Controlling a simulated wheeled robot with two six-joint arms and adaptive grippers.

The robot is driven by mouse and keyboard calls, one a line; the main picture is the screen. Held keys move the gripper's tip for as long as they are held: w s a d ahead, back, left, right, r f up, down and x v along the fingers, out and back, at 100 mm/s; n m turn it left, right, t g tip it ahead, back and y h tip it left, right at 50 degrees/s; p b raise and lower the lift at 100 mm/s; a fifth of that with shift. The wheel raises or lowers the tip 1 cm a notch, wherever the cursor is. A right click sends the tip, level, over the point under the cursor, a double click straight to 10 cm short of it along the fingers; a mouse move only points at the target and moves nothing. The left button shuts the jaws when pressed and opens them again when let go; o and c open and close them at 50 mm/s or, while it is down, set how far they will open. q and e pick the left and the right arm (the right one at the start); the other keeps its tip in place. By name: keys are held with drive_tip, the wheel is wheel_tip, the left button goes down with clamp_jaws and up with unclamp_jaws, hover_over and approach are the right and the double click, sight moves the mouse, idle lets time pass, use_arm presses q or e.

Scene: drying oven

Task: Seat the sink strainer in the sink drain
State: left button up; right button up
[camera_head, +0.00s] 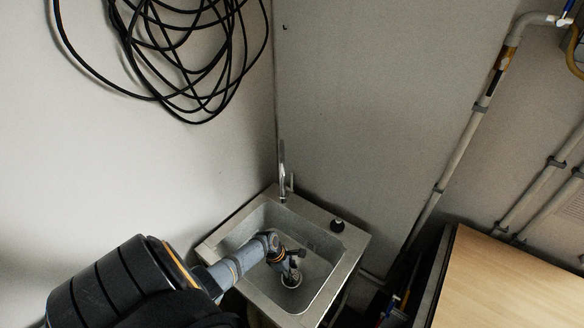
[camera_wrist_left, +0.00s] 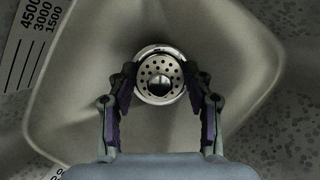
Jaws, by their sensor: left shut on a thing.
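The sink strainer (camera_wrist_left: 150,68) is a round, shiny metal disc with holes. In the left wrist view it sits between the two fingers of my left gripper (camera_wrist_left: 160,82), which is shut on it. In the head view my left gripper (camera_head: 291,266) reaches down into the sink basin (camera_head: 319,244), with round metal (camera_head: 291,280) just under its fingertips. The sink drain is hidden or cannot be told apart from the strainer. I cannot tell whether the strainer rests in the drain or hangs above it. My right gripper is not in view.
A tall metal faucet (camera_head: 282,172) stands at the sink's back corner. A small black object (camera_head: 337,225) sits on the sink rim. Walls close in behind the sink. A wooden-topped cabinet (camera_head: 510,280) stands to the right, and a black cable coil (camera_head: 185,55) hangs on the left wall.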

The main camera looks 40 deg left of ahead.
use_arm(q)
drive_tip(key=shift+r, duration=0.1)
idle(0.4)
drive_tip(key=shift+f+b, duration=0.5)
drive_tip(key=shift+f, duration=0.4)
drive_tip(key=shift+r, duration=0.2)
drive_tip(key=shift+r+p, duration=0.4)
drive_tip(key=shift+p, duration=0.35)
drive_tip(key=shift+p, duration=0.4)
idle(0.8)
drive_tip(key=shift+f+b, duration=0.5)
drive_tip(key=shift+f, duration=0.1)
drive_tip(key=shift+r, duration=0.15)
